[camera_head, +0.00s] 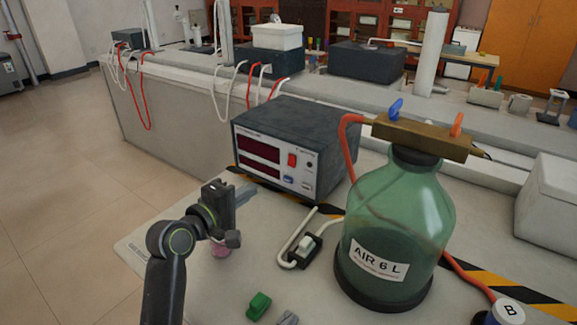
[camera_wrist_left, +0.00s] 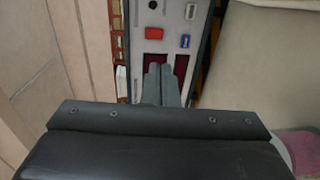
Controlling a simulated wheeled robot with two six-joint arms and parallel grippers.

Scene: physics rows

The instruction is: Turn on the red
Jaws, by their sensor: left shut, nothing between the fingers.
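The red rocker switch (camera_head: 292,160) is on the front panel of a dark grey instrument box (camera_head: 290,125) in the middle of the head view. It also shows in the left wrist view (camera_wrist_left: 153,33), just beyond my fingertips. I cannot tell which way it is tilted. My left gripper (camera_head: 218,190) is shut and empty, left of and in front of the box, apart from the switch. In the left wrist view its fingers (camera_wrist_left: 161,70) lie together, overlapping the dark red displays in the picture.
A green glass bottle (camera_head: 390,220) with a brass valve block (camera_head: 425,137) and red hose stands right of the box. A small white-and-black switch (camera_head: 306,246), a green piece (camera_head: 258,306) and a pink item (camera_head: 220,249) lie in front. The bench's left edge is near my arm.

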